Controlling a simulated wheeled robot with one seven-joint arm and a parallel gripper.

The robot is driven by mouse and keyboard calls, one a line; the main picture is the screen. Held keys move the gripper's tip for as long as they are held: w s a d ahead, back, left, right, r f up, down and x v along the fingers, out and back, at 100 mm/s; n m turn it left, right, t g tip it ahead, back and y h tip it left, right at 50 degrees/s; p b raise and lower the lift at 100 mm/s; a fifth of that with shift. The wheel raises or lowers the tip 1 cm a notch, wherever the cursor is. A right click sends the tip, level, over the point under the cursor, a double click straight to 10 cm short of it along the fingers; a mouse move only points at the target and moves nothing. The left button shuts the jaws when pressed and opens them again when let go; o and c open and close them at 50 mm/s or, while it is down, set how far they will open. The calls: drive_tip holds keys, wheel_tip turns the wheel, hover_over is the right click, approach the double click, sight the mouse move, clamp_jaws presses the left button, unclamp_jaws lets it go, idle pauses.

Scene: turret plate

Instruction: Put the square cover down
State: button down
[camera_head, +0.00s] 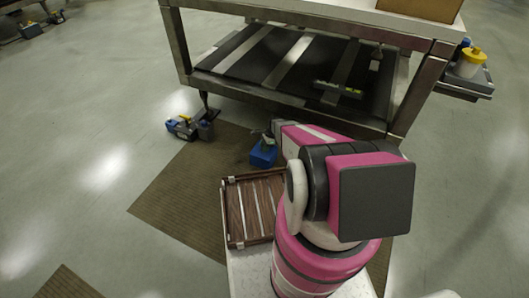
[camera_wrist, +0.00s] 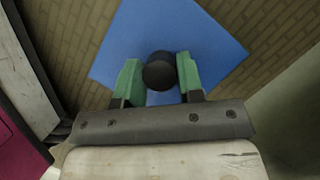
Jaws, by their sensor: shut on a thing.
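The square cover is a flat blue plate with a round black knob. In the wrist view the cover (camera_wrist: 205,35) lies beyond my fingers, turned at an angle, with its knob (camera_wrist: 159,71) between them. My gripper (camera_wrist: 159,75) has two green fingers, shut on the knob from both sides. In the head view the blue cover (camera_head: 263,156) shows small, left of my pink arm, above the brown mat and in front of the workbench. My gripper (camera_head: 267,141) is partly hidden there by the arm. How high the cover is above the floor I cannot tell.
A wooden slatted tray (camera_head: 233,214) sits beside my arm. The workbench (camera_head: 310,15) with a lower shelf (camera_head: 255,88) stands behind the cover. A brown mat (camera_head: 180,195) lies on the floor, with open floor to the left.

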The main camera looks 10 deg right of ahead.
drive_tip(key=shift+f, duration=2.25)
drive_tip(key=c, duration=0.8)
unclamp_jaws()
drive_tip(key=shift+o, duration=0.2)
drive_tip(key=shift+r, duration=0.1)
